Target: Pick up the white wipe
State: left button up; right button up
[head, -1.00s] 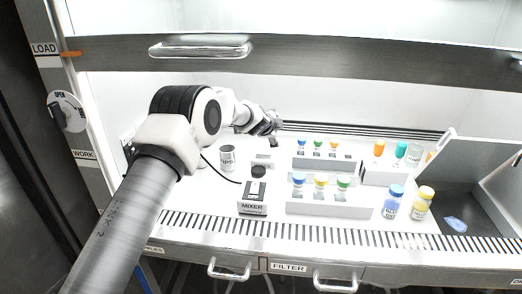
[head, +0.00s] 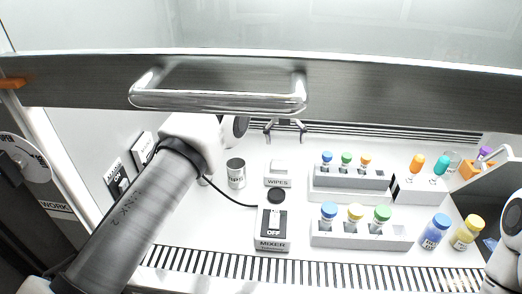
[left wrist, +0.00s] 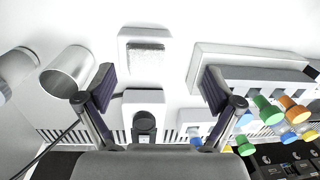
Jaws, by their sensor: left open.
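The white wipe (head: 279,166) shows as a small pale piece on top of the box labelled WIPES (head: 278,183), in the middle of the work surface. In the left wrist view the box (left wrist: 145,34) is near the top centre, with the pale textured wipe (left wrist: 147,57) on it. My left gripper (head: 285,126) is open and empty; in the head view its fingers show just beyond and above the box. In the left wrist view its two fingers (left wrist: 160,88) stand wide apart, with the box between and beyond them. My right gripper is out of view.
A metal can (head: 236,174) stands left of the box, the mixer (head: 271,240) in front. Vial racks (head: 350,181) with coloured caps are to the right. The raised sash with its handle (head: 218,101) crosses above. Part of my right arm shows at the right edge.

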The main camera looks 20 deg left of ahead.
aim_at(280, 160)
pick_arm(q)
jog(key=shift+s+a+f+m+g+y, duration=0.15)
jog(key=shift+s+a+f+g, duration=0.1)
jog(key=shift+a+f, duration=0.2)
jog(key=shift+s+a+f+m+g+y, duration=0.15)
jog(key=shift+a+f+g, duration=0.1)
jog(key=shift+a+f, duration=0.15)
jog(key=f, duration=0.1)
jog(key=f+p, duration=0.1)
jog(key=d, duration=0.1)
jog(key=shift+s+f, duration=0.35)
jog(key=shift+f, duration=0.05)
jog(key=f, duration=0.2)
jog(key=shift+w+a+f+p, duration=0.2)
jog(key=shift+a+f+p, duration=0.05)
jog(key=shift+f+p, duration=0.15)
jog(key=shift+f, duration=0.2)
jog(key=shift+d+r, duration=0.1)
jog(key=shift+r, duration=0.05)
jog(key=c, duration=1)
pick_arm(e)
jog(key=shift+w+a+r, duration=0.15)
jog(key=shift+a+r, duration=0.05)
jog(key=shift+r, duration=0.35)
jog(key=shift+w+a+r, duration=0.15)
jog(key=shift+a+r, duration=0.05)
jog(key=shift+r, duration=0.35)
pick_arm(q)
jog(key=shift+s, duration=0.1)
jog(key=shift+c, duration=0.2)
